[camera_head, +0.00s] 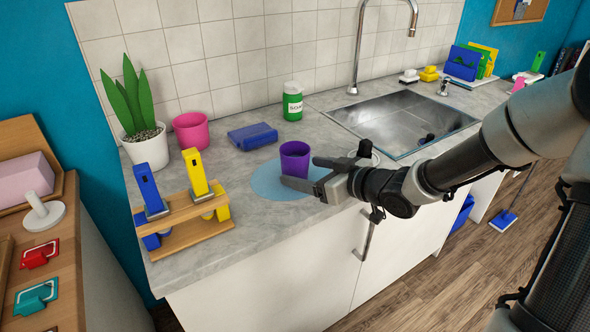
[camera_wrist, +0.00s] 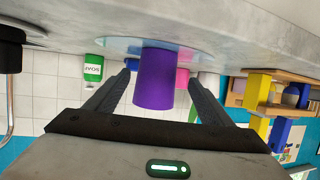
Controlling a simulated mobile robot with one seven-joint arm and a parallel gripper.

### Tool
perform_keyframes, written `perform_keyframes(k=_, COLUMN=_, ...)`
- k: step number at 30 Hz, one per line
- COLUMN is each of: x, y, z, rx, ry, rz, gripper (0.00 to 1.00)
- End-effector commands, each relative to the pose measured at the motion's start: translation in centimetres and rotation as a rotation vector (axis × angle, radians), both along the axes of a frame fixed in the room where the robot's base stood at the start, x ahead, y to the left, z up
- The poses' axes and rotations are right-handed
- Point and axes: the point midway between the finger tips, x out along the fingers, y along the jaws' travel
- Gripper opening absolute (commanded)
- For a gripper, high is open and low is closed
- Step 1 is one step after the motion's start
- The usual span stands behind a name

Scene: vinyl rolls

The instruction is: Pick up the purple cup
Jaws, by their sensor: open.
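The purple cup (camera_head: 294,160) stands upright on a round light-blue mat (camera_head: 268,185) on the grey counter. My gripper (camera_head: 300,173) is open at the cup, with its fingers level with the cup's lower part. In the wrist view the picture is upside down, and the purple cup (camera_wrist: 154,80) shows between the two open fingers of my gripper (camera_wrist: 163,85). A gap shows on each side of the cup, so the fingers appear apart from it. In the head view part of the cup's lower side is hidden by my gripper.
Behind the cup are a blue box (camera_head: 252,136), a green soap bottle (camera_head: 293,102) and a pink pot (camera_head: 191,130). A wooden rack (camera_head: 185,213) with blue and yellow tools stands left. The steel sink (camera_head: 400,122) is right. The counter's front edge is close.

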Motion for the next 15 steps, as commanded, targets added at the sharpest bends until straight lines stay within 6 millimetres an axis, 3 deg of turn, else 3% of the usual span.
perform_keyframes(k=8, x=2.5, y=1.9, z=-1.8, rx=0.002, ry=-0.001, rz=0.002, gripper=0.75)
perform_keyframes(k=15, x=3.8, y=3.1, z=-2.0, rx=-0.002, ry=-0.001, rz=0.001, gripper=0.75)
